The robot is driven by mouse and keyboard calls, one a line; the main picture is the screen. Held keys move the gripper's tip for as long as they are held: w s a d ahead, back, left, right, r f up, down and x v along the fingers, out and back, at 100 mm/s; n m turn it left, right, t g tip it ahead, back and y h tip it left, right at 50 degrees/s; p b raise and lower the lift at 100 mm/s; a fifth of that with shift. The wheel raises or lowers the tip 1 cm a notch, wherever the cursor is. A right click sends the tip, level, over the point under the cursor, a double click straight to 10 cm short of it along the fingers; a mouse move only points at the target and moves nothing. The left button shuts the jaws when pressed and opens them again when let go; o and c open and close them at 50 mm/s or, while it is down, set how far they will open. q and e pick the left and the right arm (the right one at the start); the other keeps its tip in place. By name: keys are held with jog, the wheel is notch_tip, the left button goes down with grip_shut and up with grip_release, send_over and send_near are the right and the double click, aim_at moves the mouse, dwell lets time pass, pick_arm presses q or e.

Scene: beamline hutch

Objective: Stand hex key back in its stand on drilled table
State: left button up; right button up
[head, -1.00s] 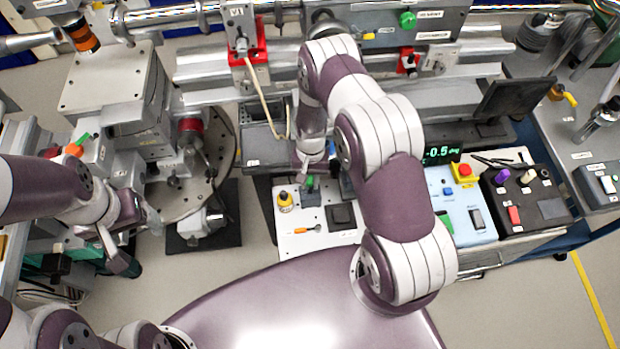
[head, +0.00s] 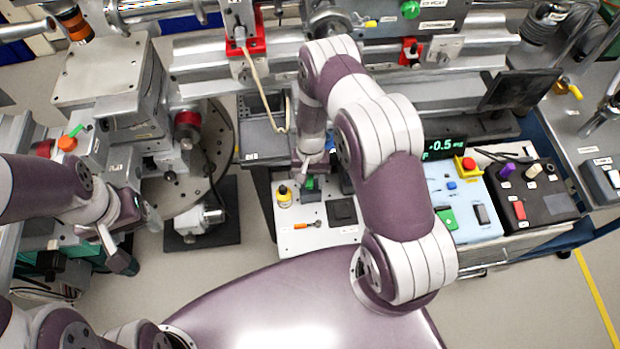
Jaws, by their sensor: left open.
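I cannot clearly single out the hex key or its stand. An orange-handled tool (head: 307,224) with a thin metal end lies on the white plate (head: 291,242) in the middle. A green-topped piece (head: 311,184) stands at that plate's back edge. An orange knob (head: 67,143) and a green handle beside it sit on grey blocks at the left. My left gripper (head: 135,238) is open and empty, with its fingers apart, above the floor near the round stage. My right gripper (head: 308,160) points down just behind the green-topped piece. Its fingertips are small and partly hidden, so its grip is unclear.
A yellow-capped bottle (head: 284,196) and a dark square pad (head: 342,212) are on the white plate. A light-blue control box (head: 470,215) and a black one (head: 535,206) stand to the right. The round stage (head: 215,150) is at the left. Bare floor shows in front.

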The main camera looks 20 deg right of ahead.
notch_tip(320, 180, up, 12)
jog(key=w+d+b, duration=0.1)
jog(key=w+b, duration=0.1)
jog(key=b, duration=0.1)
jog(key=shift+r, duration=0.25)
jog(key=s+a+r+n+t, duration=0.2)
jog(key=s+r+n, duration=0.3)
jog(key=s+r, duration=0.8)
jog(key=shift+s+a+r+t+h, duration=0.25)
jog(key=shift+r+t+h, duration=0.15)
jog(key=shift+r+t, duration=0.3)
jog(key=shift+w+d, duration=0.1)
